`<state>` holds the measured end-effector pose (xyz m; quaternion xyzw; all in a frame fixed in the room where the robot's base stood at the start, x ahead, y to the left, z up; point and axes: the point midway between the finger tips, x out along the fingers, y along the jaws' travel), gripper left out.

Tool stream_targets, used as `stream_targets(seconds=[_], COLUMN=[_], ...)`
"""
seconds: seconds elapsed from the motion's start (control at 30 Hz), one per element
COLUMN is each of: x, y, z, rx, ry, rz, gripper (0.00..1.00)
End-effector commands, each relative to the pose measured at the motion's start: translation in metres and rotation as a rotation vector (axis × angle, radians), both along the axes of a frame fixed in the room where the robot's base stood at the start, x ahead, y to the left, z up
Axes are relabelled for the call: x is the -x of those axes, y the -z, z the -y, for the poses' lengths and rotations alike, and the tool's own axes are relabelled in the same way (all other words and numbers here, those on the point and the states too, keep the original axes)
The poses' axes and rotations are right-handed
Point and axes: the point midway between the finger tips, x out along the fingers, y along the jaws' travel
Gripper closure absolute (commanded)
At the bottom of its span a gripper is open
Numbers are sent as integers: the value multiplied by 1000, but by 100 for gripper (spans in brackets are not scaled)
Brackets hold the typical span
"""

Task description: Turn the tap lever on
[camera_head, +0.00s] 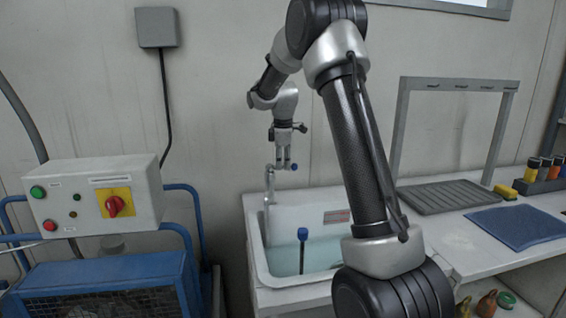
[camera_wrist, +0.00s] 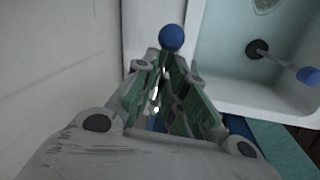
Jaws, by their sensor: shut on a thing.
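The tap (camera_head: 268,187) is a grey pipe standing at the back left of the white sink. Its lever ends in a blue ball knob (camera_head: 294,167), which also shows in the wrist view (camera_wrist: 171,38). My gripper (camera_head: 283,163) points down over the tap, with its fingers close together at the lever. In the wrist view my fingertips (camera_wrist: 167,62) converge just behind the blue knob. They are shut on the lever, and the knob sticks out beyond them. The lever's shaft is mostly hidden between the fingers.
The white sink (camera_head: 256,262) holds pale water and an upright dark rod with a blue top (camera_head: 303,234). A control box (camera_head: 95,198) stands over a blue machine at left. A drying rack (camera_head: 448,196) and blue cloth (camera_head: 512,226) lie right. The wall is close behind.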

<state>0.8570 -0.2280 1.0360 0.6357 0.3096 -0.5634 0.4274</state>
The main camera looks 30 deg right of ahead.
Motion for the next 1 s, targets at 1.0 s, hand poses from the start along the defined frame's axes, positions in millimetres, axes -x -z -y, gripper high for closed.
stream_targets(seconds=[1.0], x=[21], y=[0], z=[-38], rx=[1], ry=[936], rz=[2], gripper=[100])
